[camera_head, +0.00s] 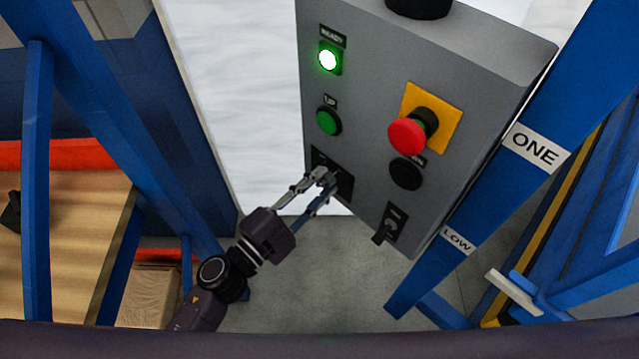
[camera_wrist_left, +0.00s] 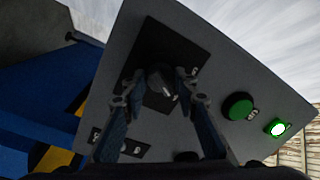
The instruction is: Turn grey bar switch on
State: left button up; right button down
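The grey control panel (camera_head: 410,60) stands tilted in the head view. A black square plate (camera_head: 346,185) sits at its lower left, partly hidden by my left gripper (camera_head: 326,178). In the left wrist view this plate (camera_wrist_left: 185,50) carries a dark round knob (camera_wrist_left: 160,80) with a small grey bar-like part on it. My left gripper's fingers (camera_wrist_left: 158,84) are open, one on each side of the knob. I cannot tell whether they touch it. The switch's setting is not clear. My right gripper is in neither view.
The panel also holds a lit green READY lamp (camera_head: 328,60), a green UP button (camera_head: 328,121), a red emergency button (camera_head: 406,136), a black button (camera_head: 406,174) and a small switch (camera_head: 386,230). A blue post (camera_head: 500,150) runs along the panel's right side.

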pick_arm(q)
jog(key=o, duration=0.4)
jog(key=shift+c, duration=0.2)
jog(key=v, duration=0.7)
jog(key=shift+s+a, duration=0.2)
jog(key=shift+s, duration=0.05)
